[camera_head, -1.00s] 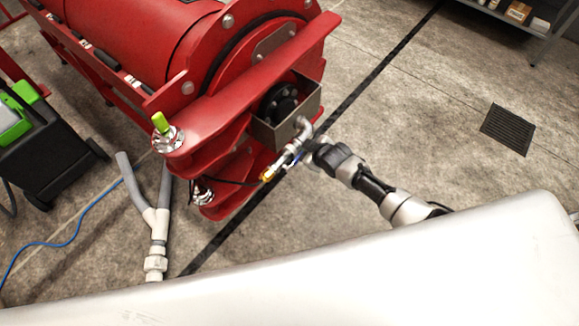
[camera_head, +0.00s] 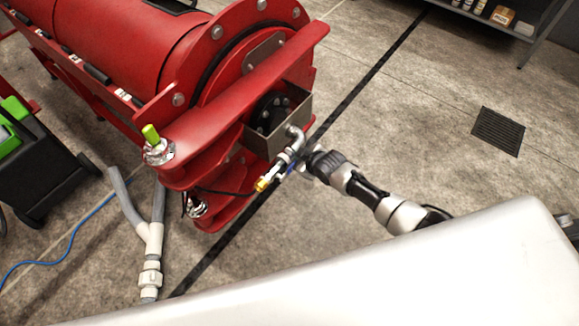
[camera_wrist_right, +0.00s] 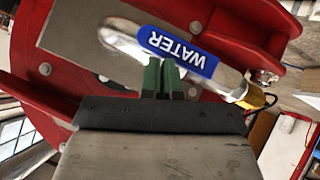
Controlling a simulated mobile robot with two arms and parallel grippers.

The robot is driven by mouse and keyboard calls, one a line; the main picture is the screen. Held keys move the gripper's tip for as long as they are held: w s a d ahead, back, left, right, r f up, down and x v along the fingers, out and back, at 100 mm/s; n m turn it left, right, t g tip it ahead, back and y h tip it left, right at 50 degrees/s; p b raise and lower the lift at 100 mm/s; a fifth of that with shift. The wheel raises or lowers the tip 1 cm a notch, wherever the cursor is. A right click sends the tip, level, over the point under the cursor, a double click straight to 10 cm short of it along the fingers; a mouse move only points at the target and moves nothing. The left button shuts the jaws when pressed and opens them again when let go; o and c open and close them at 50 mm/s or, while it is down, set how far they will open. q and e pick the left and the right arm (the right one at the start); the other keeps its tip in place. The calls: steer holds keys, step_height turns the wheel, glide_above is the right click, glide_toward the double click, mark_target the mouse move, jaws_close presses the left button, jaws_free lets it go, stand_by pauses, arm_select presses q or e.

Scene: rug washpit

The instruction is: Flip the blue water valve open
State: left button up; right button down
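The blue valve handle (camera_wrist_right: 178,52), lettered WATER, is large in the right wrist view and lies along a silver pipe with a brass end (camera_wrist_right: 252,98). In the head view the handle is a small blue spot (camera_head: 291,168) beside the metal pipe fitting (camera_head: 290,150) on the red machine. My right gripper (camera_head: 306,163) is at the handle's right side. Its green fingertips (camera_wrist_right: 164,62) are close together and overlap the handle's lower edge in the wrist view; I cannot tell whether they touch it. My left gripper is not in view.
The red drum machine (camera_head: 140,50) fills the upper left. A grey metal box (camera_head: 300,110) is just above the fitting. Grey hoses (camera_head: 150,230) and a black cart (camera_head: 45,165) stand left. Floor on the right is clear around a drain grate (camera_head: 498,131).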

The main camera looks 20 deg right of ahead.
steer(key=s+d+r+p, duration=0.3)
steer(key=s+d+r, duration=0.1)
steer(key=r, duration=0.7)
steer(key=shift+s+d, duration=0.15)
steer(key=shift+s, duration=0.6)
